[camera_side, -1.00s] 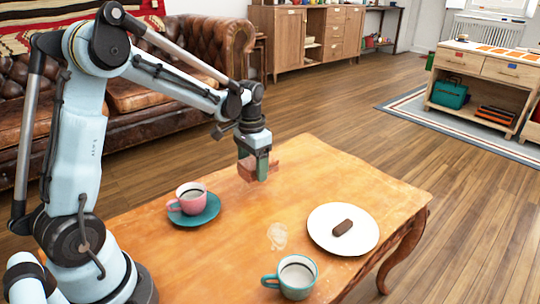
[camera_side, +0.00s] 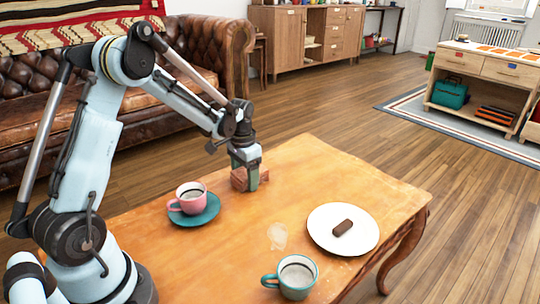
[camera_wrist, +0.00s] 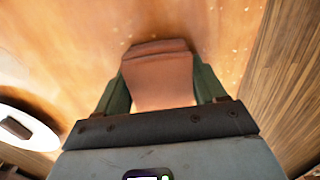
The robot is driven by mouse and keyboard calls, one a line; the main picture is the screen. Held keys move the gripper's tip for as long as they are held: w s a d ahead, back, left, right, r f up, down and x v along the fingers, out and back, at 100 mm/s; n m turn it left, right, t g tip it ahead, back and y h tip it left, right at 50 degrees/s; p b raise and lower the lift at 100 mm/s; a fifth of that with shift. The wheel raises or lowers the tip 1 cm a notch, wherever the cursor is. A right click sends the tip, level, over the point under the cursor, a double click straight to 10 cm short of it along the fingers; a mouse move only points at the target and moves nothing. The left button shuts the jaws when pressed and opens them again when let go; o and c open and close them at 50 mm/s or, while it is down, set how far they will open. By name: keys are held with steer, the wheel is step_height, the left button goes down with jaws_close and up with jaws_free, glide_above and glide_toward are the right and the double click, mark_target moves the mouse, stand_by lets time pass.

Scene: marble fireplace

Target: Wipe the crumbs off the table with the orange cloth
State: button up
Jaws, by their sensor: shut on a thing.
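My gripper (camera_side: 250,180) is shut on the folded orange-brown cloth (camera_side: 237,179), low over the far part of the wooden table (camera_side: 310,165). In the wrist view the cloth (camera_wrist: 158,78) sits between the two green fingers of my gripper (camera_wrist: 161,92). Whether the cloth touches the tabletop is hard to tell. Small pale crumbs (camera_wrist: 235,46) are scattered on the table ahead and to the right of the cloth in the wrist view.
A pink cup (camera_side: 190,196) on a teal saucer (camera_side: 205,216) stands close to my gripper. A white plate (camera_side: 326,237) holds a brown bar (camera_side: 342,227). A teal cup (camera_side: 296,278) stands at the front. A pale patch (camera_side: 277,236) marks the middle of the table.

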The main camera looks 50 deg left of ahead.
mark_target(235, 176)
steer(key=shift+a, duration=1.8)
steer(key=shift+d+f, duration=0.1)
steer(key=shift+d, duration=3.45)
steer(key=shift+s+d, duration=0.3)
steer(key=shift+s, duration=1.3)
steer(key=shift+w+a, duration=0.1)
steer(key=shift+a, duration=3.8)
steer(key=d, duration=0.3)
steer(key=shift+d, duration=2.35)
step_height(235, 176, up, 8)
